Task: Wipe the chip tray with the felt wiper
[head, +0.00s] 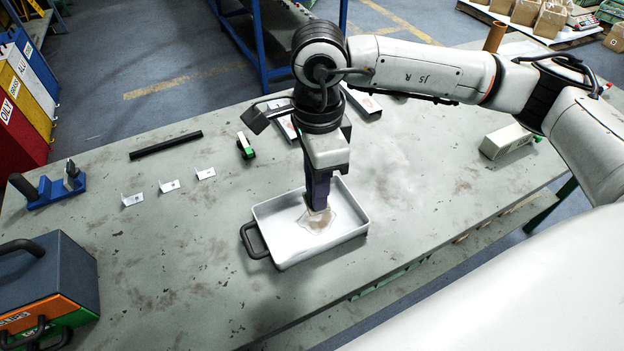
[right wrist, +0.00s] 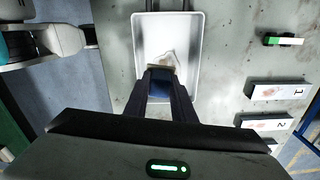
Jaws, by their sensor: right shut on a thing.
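The chip tray (head: 352,226) is a shallow white pan with a dark handle at its left end, lying on the bench; it also shows in the right wrist view (right wrist: 187,30). A brown, pale-edged stain lies on its floor. My right gripper (head: 319,194) points down into the tray and is shut on the felt wiper. In the right wrist view the wiper (right wrist: 160,84) is a blue block with a tan edge between the fingers, at the stain's edge. Whether the felt touches the floor is hard to tell. My left gripper is not in view.
Behind the tray are a green-and-black item (head: 245,146) and pale numbered boxes (head: 361,101), partly hidden by my arm. Small brackets (head: 169,186) and a black bar (head: 166,145) lie left. A toolbox (head: 45,280) stands front left, a pale block (head: 506,141) right. Bench right of the tray is clear.

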